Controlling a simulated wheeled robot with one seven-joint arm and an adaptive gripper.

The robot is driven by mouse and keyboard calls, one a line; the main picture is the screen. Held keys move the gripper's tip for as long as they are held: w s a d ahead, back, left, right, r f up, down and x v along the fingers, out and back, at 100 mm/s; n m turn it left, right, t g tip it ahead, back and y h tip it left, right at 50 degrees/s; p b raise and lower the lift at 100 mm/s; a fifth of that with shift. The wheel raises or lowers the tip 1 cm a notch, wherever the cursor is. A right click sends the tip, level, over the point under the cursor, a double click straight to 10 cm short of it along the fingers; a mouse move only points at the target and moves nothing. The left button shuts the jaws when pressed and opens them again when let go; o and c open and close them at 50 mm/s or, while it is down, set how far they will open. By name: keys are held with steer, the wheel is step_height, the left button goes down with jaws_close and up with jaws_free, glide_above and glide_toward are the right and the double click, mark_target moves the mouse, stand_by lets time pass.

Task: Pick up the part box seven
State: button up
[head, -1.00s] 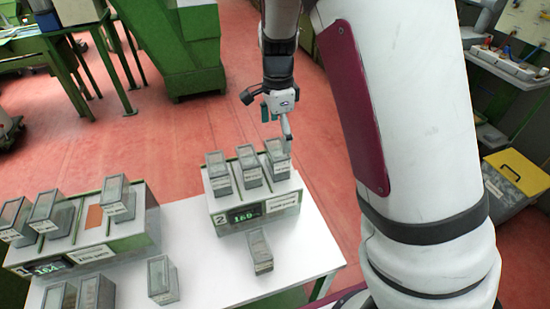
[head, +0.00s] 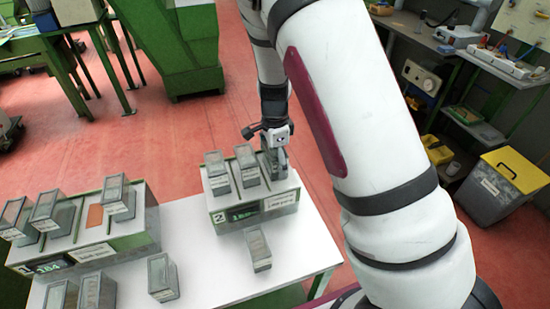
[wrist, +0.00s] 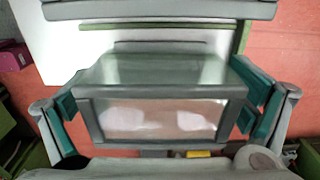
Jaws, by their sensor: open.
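Small grey part boxes with clear tops stand on the unit marked 2 (head: 255,210): a left one (head: 216,172), a middle one (head: 247,166) and a right one (head: 272,167). Their labels are too small to read, so I cannot tell which is box seven. My gripper (head: 276,150) is at the right box and partly covers it. In the wrist view, my open gripper (wrist: 160,108) has its teal-padded fingers on either side of a clear-fronted box (wrist: 160,118). The pads are close to its sides; contact is unclear.
The unit marked 1 (head: 125,241) holds more boxes on the left. A loose box (head: 258,249) and several others stand on the white table (head: 215,275). A yellow-lidded bin (head: 515,170) stands on the red floor at right.

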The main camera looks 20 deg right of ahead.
mark_target(275, 151)
steer(key=c, duration=1.3)
steer(key=shift+r, duration=0.15)
steer(key=shift+r, duration=0.6)
steer(key=shift+s+r+b, duration=0.2)
steer(key=shift+r+b, duration=0.1)
steer(key=shift+r, duration=0.85)
steer(key=shift+s+r+p, duration=0.15)
steer(key=shift+s+r, duration=0.05)
steer(key=shift+s, duration=2.4)
steer(key=shift+s+r+p, duration=0.15)
steer(key=shift+s, duration=2.4)
steer(key=shift+s+r+p, duration=0.15)
steer(key=shift+s+r, duration=0.05)
steer(key=shift+s, duration=2.4)
